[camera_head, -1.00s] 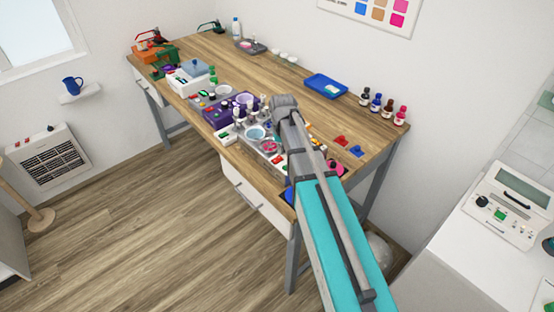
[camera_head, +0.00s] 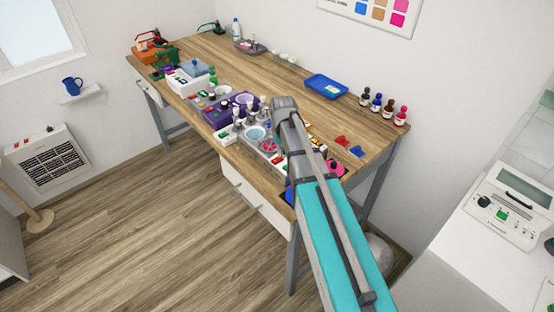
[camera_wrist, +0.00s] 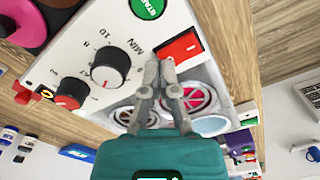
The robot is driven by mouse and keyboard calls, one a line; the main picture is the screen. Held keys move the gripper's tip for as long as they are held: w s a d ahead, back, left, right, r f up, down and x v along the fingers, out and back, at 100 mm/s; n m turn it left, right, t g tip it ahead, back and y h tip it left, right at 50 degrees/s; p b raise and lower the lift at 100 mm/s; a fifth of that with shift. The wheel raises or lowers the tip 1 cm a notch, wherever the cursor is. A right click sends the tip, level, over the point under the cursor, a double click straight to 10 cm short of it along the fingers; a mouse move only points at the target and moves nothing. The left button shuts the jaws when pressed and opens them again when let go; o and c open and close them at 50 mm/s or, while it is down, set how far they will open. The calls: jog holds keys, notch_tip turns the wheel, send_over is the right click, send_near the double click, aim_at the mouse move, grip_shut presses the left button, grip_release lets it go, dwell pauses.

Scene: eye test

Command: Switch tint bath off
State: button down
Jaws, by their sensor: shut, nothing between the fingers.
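In the wrist view, the tint bath's white panel (camera_wrist: 65,50) fills the upper left. It bears a round green START button (camera_wrist: 146,8), a black MIN dial (camera_wrist: 110,66), and a smaller red-and-black knob (camera_wrist: 70,92). A red rocker switch (camera_wrist: 181,47) sits in a dark frame near the panel's right edge. My gripper (camera_wrist: 160,64) is shut and empty, with its tips just beside the lower left of the rocker. I cannot tell whether they touch it. Round wells, one with a pink insert (camera_wrist: 197,97), lie behind the fingers. In the head view my arm hides the gripper and part of the panel.
The wooden bench (camera_head: 215,48) is crowded around the bath. A purple unit (camera_head: 217,118) stands to its left, and a blue tray (camera_head: 326,86) and small bottles (camera_head: 376,103) lie behind. Red and blue pieces (camera_head: 341,141) lie right of my arm.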

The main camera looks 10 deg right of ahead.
aim_at(282, 158)
dwell(0.3)
jog(key=shift+r+p, duration=3.45)
jog(key=s+d+f+b, duration=0.1)
jog(key=s, duration=1.6)
jog(key=shift+f+b, duration=0.35)
jog(key=shift+d, duration=0.1)
